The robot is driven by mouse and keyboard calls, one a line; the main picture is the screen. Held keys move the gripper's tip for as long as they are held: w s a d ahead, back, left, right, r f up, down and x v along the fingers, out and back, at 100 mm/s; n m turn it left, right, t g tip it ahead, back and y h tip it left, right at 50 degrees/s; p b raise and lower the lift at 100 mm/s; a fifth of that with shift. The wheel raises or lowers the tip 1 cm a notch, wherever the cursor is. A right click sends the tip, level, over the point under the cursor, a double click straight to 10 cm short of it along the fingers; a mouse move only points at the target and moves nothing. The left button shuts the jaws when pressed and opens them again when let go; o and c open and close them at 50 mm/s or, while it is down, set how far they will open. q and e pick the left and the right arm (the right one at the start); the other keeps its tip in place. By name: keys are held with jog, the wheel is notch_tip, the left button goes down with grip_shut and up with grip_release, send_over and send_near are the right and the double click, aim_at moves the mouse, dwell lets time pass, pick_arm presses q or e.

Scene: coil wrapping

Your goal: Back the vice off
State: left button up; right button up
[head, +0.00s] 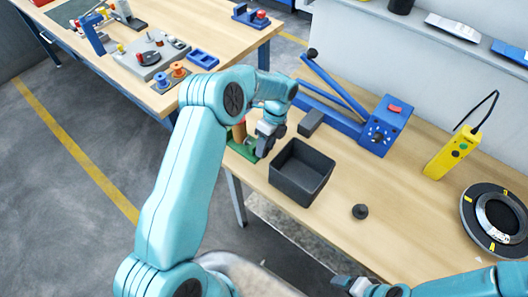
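A green vice-like fixture (243,153) sits at the left edge of the near bench, with a reddish-brown part showing above it. My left arm hides much of it, so its jaws and handle cannot be made out. My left gripper (264,143) points down right beside the green fixture, on its right side. Whether it touches the fixture or holds any part of it cannot be told. My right gripper (347,284) is low at the front edge of the bench, well away from the fixture, with its fingers hard to make out.
A black open bin (300,172) and a dark block (311,121) stand just right of my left gripper. The bench middle is clear.

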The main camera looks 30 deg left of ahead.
pick_arm(q)
jog(key=shift+c, duration=1.3)
jog(key=t+b, duration=0.1)
jog(key=b, duration=0.1)
jog(key=t+b, duration=0.2)
jog(key=shift+s+f, duration=0.15)
jog(key=shift+s, duration=0.25)
jog(key=shift+r+t, duration=0.25)
jog(key=shift+t, duration=0.15)
jog(key=t+b, duration=0.1)
jog(key=b, duration=0.2)
jog(key=f+t+b, duration=0.1)
jog(key=t+b, duration=0.1)
jog(key=b, duration=0.2)
jog(key=shift+s+h, duration=0.3)
jog(key=shift+s, duration=0.05)
jog(key=shift+r, duration=0.25)
jog(key=shift+r+t, duration=0.25)
jog(key=shift+t, duration=0.05)
